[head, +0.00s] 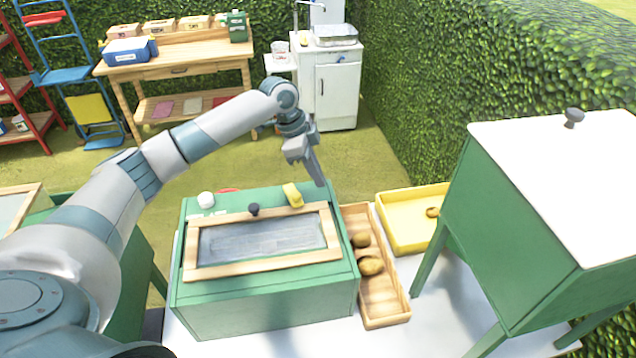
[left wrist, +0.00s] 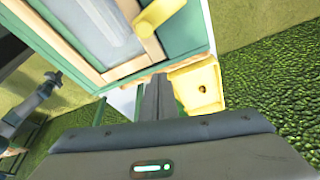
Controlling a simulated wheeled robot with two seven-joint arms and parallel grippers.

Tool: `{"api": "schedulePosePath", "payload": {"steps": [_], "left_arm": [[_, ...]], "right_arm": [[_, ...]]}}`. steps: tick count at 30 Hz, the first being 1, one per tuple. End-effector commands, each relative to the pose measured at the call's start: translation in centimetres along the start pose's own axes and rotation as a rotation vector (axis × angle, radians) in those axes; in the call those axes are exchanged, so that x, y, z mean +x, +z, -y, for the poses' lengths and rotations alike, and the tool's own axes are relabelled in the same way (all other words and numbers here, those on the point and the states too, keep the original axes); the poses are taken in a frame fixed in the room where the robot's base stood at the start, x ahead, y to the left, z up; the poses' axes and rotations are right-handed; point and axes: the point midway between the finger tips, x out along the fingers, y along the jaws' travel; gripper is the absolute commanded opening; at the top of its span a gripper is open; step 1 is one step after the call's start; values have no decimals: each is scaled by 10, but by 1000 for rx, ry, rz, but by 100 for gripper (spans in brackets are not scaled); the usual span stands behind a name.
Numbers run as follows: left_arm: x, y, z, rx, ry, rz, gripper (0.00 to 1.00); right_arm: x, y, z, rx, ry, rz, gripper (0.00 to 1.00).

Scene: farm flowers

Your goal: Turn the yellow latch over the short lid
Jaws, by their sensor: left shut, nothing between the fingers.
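A green box (head: 265,308) stands on a pale table, with a short wood-framed lid (head: 262,265) with a grey panel and a dark knob (head: 253,209) on its top. The yellow latch (head: 293,195) sits at the lid's back edge, right of the knob, its end close to the wooden frame. It also shows at the top of the left wrist view (left wrist: 158,14). My left gripper (head: 320,182) is shut and empty, just behind and right of the latch, apart from it. Its fingers point down past the box's edge in the left wrist view (left wrist: 157,98). My right gripper is out of view.
A wooden tray (head: 386,312) with potato-like items lies right of the box. A yellow tray (head: 400,243) sits behind it. A tall green cabinet with a white top (head: 560,180) stands at the right.

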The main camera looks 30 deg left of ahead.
Motion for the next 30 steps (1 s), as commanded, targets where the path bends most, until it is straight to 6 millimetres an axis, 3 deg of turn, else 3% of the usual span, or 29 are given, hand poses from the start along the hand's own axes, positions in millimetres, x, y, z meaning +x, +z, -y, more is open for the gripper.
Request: {"api": "schedulePosePath", "payload": {"steps": [3,13,30], "left_arm": [[-18,1,1,2,-5,-2,0],[-64,1,0,0,-2,-1,0],[-72,-1,-1,1,0,-1,0]], "right_arm": [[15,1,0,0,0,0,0],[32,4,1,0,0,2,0],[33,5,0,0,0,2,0]]}}
